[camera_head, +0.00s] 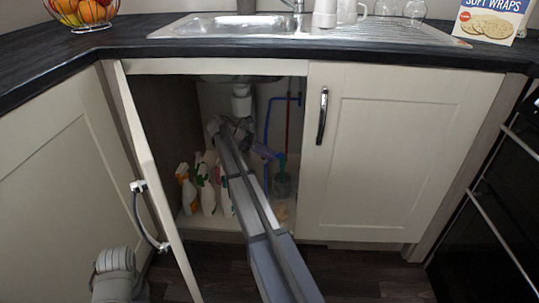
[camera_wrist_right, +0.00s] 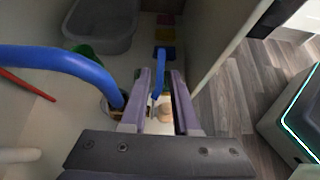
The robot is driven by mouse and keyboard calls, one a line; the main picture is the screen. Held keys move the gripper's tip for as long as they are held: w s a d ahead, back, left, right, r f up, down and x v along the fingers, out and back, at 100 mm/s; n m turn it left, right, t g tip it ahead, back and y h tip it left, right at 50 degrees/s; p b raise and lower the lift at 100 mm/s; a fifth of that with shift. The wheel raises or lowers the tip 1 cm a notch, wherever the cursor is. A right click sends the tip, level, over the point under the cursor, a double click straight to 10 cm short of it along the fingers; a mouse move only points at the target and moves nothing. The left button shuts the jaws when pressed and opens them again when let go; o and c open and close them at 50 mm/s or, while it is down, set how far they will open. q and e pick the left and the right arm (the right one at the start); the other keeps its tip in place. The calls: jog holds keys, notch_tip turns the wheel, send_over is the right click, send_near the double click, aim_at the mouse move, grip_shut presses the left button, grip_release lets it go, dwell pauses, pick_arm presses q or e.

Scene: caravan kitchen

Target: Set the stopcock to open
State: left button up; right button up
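My right gripper (camera_head: 266,152) reaches into the open cupboard under the sink, near the pipes. In the right wrist view its two purple-grey fingers (camera_wrist_right: 160,100) stand apart. A narrow blue lever (camera_wrist_right: 160,66), which looks like the stopcock handle, shows between and just beyond the fingertips. Whether either finger touches it is unclear. A brass fitting (camera_wrist_right: 117,112) sits at the end of the thick blue pipe (camera_wrist_right: 60,60), partly hidden by the left finger. The stopcock is too small to make out in the head view. My left gripper is not visible.
The left cupboard door (camera_head: 150,170) stands open; the right door (camera_head: 400,150) is shut. Several spray bottles (camera_head: 207,185) stand inside, left of my arm. A red pipe (camera_wrist_right: 25,83) runs near the blue pipe. A grey tub (camera_wrist_right: 102,22) lies beyond.

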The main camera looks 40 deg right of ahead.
jog(key=shift+o, duration=0.7)
jog(key=shift+w+r, duration=0.1)
jog(key=p+v, duration=0.4)
jog(key=v, duration=0.3)
jog(key=shift+w+a, duration=0.15)
jog(key=shift+a, duration=0.15)
